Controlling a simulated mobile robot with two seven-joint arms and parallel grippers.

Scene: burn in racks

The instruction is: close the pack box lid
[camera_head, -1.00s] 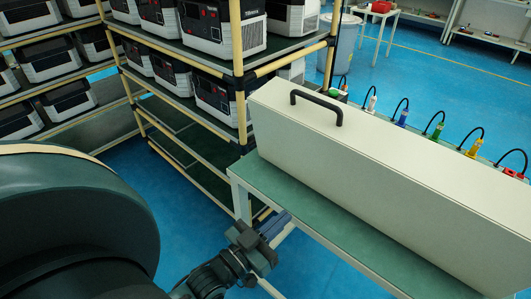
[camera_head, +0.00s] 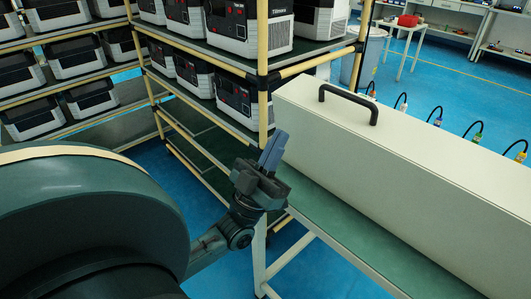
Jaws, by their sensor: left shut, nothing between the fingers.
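A long cream-white box (camera_head: 400,160) lies on a green-topped table (camera_head: 345,215), with a black handle (camera_head: 349,103) on its top face. I cannot tell whether this is the pack box, and no open lid shows. My left gripper (camera_head: 271,150) is in front of the table's left end, near the box's left end, its blue-grey fingers pointing up. It is shut and empty and appears apart from the box. My right gripper is not in view.
Racks with yellow posts (camera_head: 263,75) hold several black-and-white units (camera_head: 235,97) at the left and behind. Several coloured plugs with black cables (camera_head: 478,135) stand behind the box.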

